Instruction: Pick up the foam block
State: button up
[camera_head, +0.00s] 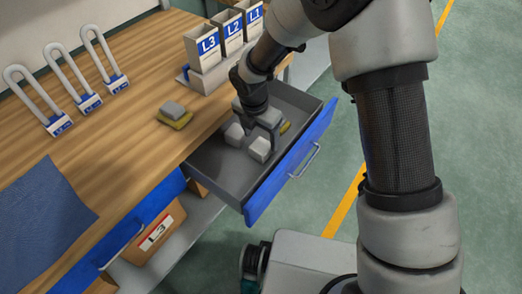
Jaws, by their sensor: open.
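My gripper (257,128) is open and points down into the open grey drawer (212,158). A yellow piece (285,127) lies at the drawer's right side, partly hidden behind my gripper. Another block, grey on top and yellow below (173,113), sits on the wooden table left of the drawer. I cannot tell which piece is the foam block, or whether my fingers touch anything.
Holders marked L3 (203,45), L2 and L1 stand at the table's back. Several looped, padlock-like pieces (55,105) stand at the left. A blue cloth (42,208) covers the near left. The blue drawer front (290,170) juts out over clear floor.

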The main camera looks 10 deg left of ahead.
aim_at(261, 145)
notch_tip(261, 145, down, 5)
jog(key=shift+f+b, duration=0.1)
jog(key=shift+b, duration=0.5)
jog(key=c, duration=1.1)
